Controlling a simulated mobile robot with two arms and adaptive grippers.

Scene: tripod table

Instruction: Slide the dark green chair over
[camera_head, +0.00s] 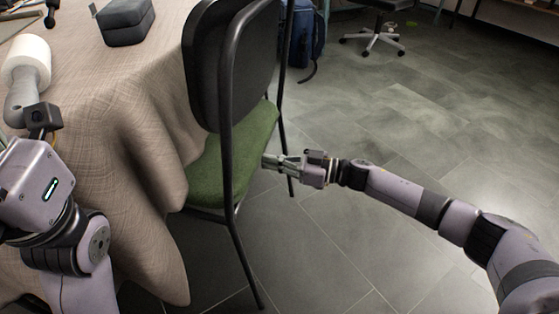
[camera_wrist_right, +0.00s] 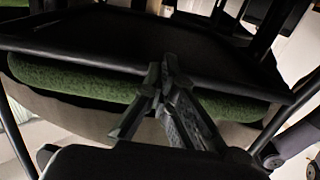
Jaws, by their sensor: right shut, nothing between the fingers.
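The dark green chair (camera_head: 232,150) stands upright against the draped table, with a black back, a green seat and thin black legs. In the right wrist view its green seat edge (camera_wrist_right: 75,78) runs across behind the fingers, with a dark frame above it. My right gripper (camera_head: 268,161) reaches in from the right at seat height, close to the seat's right side. Its fingers (camera_wrist_right: 168,68) are shut with nothing between them. I cannot tell whether they touch the chair.
The table (camera_head: 120,80) has a beige cloth hanging close beside the chair. A dark grey box (camera_head: 125,22) and a pale roll-shaped thing (camera_head: 28,58) are at the table. A wheeled chair base (camera_head: 372,38) and blue bag (camera_head: 305,35) stand behind. The tiled floor at right is clear.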

